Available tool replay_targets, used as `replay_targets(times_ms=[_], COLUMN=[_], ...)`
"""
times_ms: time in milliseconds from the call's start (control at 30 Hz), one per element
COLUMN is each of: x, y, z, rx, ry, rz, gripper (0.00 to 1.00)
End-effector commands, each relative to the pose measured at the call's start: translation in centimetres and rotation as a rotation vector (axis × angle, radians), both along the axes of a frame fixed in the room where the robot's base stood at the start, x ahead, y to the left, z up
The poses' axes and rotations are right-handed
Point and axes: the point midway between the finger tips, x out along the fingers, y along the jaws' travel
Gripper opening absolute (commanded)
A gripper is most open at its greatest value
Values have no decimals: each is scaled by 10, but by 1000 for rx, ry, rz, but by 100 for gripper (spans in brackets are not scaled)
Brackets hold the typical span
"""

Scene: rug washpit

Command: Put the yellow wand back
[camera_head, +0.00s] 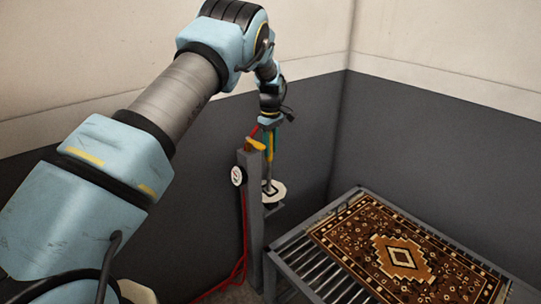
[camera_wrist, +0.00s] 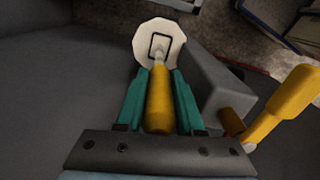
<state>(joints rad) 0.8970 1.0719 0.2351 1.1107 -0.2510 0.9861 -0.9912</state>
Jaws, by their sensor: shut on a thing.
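My gripper (camera_head: 268,126) is at the post in the head view, pointing down. In the wrist view its teal fingers (camera_wrist: 159,78) are shut on the yellow wand (camera_wrist: 159,103), one on each side of the handle. The wand also shows in the head view (camera_head: 270,147), roughly upright, with a thin grey shaft below. Its lower end is over a white round plate (camera_wrist: 146,38) with a black square outline. This plate (camera_head: 279,191) sits on a small dark ledge on the post. I cannot tell whether the wand's tip touches it.
The grey post (camera_head: 255,220) stands close beside my gripper, with a yellow lever (camera_wrist: 292,92) sticking out near the fingers. It carries a round gauge (camera_head: 238,176) and a red hose (camera_head: 244,240). A patterned rug (camera_head: 400,255) lies on a slatted table (camera_head: 292,262) at right. Walls stand close behind.

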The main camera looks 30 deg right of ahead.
Motion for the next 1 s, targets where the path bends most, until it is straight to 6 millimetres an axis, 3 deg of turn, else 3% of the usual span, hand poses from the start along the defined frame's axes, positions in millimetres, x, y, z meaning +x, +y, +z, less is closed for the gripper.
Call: replay_targets(times_ms=[200,567,600,833,1000], x=[0,0,0,0,0], y=[0,0,0,0,0], z=[-27,-32,-33,-32,-32], rx=[1,0,0,1,1], ry=[0,-1,0,0,0], rz=[0,0,0,0,0], gripper=[0,0,39,65,67])
